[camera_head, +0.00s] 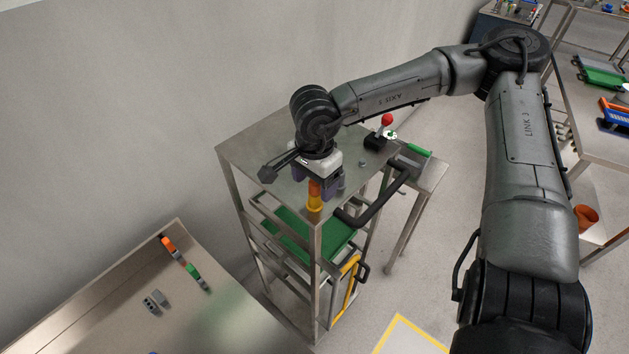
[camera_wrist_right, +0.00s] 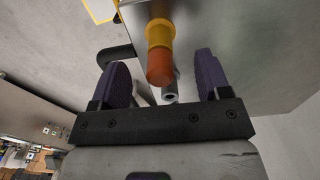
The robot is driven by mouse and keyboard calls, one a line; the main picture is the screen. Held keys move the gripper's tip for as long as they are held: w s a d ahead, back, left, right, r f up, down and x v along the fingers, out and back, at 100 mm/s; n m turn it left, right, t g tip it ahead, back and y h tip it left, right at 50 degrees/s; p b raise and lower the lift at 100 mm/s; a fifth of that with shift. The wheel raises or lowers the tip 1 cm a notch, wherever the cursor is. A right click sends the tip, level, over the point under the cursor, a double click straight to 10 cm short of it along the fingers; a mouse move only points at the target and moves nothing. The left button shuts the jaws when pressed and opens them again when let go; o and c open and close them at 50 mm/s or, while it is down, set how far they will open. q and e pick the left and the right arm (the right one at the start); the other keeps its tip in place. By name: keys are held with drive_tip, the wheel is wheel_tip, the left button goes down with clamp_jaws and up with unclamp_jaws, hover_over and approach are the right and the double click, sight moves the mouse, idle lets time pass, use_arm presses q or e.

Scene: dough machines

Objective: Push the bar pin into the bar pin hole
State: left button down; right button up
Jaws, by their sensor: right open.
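An orange and yellow cylinder (camera_head: 314,197) stands at the front corner of the steel cart top; I cannot tell for certain that it is the bar pin. My right gripper (camera_head: 319,187) is over that corner, its purple fingers on either side of the cylinder. In the right wrist view the fingers (camera_wrist_right: 162,76) are wide apart, with the orange end of the cylinder (camera_wrist_right: 160,62) between them and clear of both. A small grey tube end with a dark opening (camera_wrist_right: 170,97) shows just below it. The bar pin hole cannot be made out. My left gripper is not in view.
A black bar handle (camera_head: 377,203) sticks out from the cart's side close to my right gripper. The cart top (camera_head: 262,139) also bears a red-knobbed lever (camera_head: 386,121). Green trays (camera_head: 310,238) sit below. A steel table (camera_head: 120,300) with small parts stands at lower left.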

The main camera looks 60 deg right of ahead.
drive_tip(key=shift+r+p, duration=0.75)
drive_tip(key=shift+r, duration=0.95)
drive_tip(key=shift+r, duration=0.1)
wheel_tip(320, 180, up, 14)
drive_tip(key=b, duration=0.1)
idle(0.4)
